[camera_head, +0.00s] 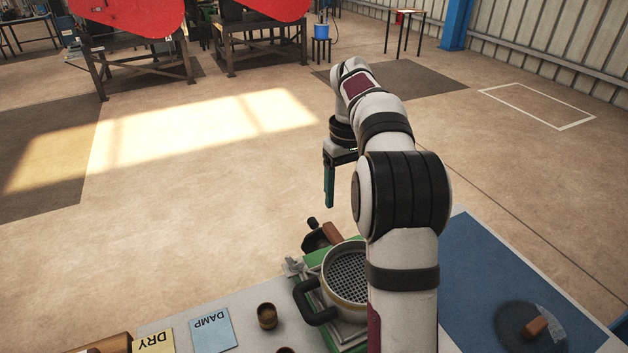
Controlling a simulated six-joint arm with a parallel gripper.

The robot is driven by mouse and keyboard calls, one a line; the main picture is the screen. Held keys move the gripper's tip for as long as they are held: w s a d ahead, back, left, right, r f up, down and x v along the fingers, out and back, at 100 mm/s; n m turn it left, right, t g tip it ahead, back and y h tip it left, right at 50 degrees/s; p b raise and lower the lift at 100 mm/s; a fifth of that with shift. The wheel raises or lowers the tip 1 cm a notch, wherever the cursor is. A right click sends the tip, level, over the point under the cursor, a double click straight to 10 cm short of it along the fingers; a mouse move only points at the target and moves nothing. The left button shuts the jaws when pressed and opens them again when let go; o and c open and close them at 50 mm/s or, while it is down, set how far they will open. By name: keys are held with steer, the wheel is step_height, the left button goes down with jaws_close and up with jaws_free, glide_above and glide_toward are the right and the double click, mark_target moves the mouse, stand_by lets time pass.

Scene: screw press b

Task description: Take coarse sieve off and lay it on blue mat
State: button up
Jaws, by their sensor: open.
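The coarse sieve (347,277) is a round pale-rimmed pan with a grid mesh and a black loop handle (313,305) on its left. It sits on a green-and-metal stand (313,258) at the table's far edge, its right side hidden by my arm. The blue mat (480,265) lies on the table to the right of my arm. My gripper (329,203) has teal fingers pointing down. It is open and empty, above and beyond the sieve in the picture, apart from it.
A dark round lid-like thing with a brown block (537,327) lies on the mat's near right part; the mat's far part is bare. A small brown cup (267,316), a blue DAMP card (212,330) and a yellow DRY card (155,342) lie left of the sieve.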

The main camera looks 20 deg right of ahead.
mark_target(340, 240)
step_height(340, 240, down, 15)
steer(key=shift+a+f, duration=0.1)
steer(key=shift+f, duration=0.1)
jaws_close()
stand_by(0.7)
